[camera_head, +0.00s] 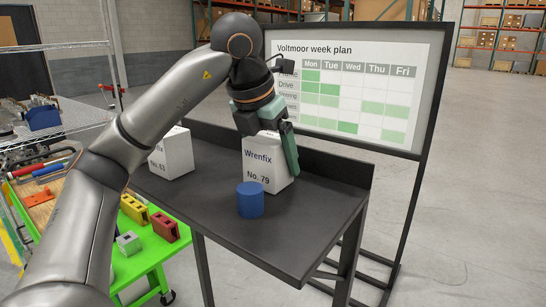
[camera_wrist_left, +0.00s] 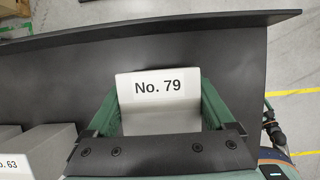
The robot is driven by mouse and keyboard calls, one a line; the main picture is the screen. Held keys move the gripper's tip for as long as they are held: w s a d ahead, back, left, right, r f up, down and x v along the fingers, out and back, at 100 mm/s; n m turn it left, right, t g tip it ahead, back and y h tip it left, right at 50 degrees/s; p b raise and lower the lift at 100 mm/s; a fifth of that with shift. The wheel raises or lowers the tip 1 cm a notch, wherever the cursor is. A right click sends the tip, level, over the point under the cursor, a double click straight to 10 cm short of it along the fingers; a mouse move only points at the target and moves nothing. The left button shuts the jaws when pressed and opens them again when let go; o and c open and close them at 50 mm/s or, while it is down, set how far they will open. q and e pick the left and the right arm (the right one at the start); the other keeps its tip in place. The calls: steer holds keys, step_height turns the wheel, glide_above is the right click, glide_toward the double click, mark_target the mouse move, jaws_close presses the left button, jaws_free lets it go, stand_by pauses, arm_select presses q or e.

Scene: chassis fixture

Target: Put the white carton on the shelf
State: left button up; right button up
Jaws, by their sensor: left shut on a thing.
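A white carton (camera_head: 264,165) marked "Wrenfix No. 79" is at the dark shelf (camera_head: 310,225), upright. My left gripper (camera_head: 272,140) comes down on it from above, its green fingers on either side, shut on it. The left wrist view shows the same carton (camera_wrist_left: 158,105) between both fingers. I cannot tell whether its base touches the shelf surface. A second white carton (camera_head: 171,156), partly behind my left arm, stands to the left; its label reads "No. 63" in the left wrist view (camera_wrist_left: 42,152). My right gripper is not in view.
A blue cylinder (camera_head: 250,199) stands on the shelf just in front of the held carton. The shelf has a raised back edge (camera_head: 335,166); its right front part is bare. A whiteboard (camera_head: 350,85) stands behind. A green cart (camera_head: 150,250) with blocks is at lower left.

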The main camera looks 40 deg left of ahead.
mark_target(268, 138)
arm_select(q)
steer(key=o, duration=1.5)
steer(key=shift+s+r+p, duration=0.1)
steer(key=shift+r+p, duration=0.25)
steer(key=shift+r, duration=0.1)
steer(key=p+v, duration=0.2)
steer(key=v, duration=0.4)
steer(key=shift+r+p, duration=0.15)
steer(key=shift+p, duration=0.2)
steer(key=shift+s+b, duration=0.1)
steer(key=shift+b, duration=0.2)
steer(key=shift+v, duration=2.45)
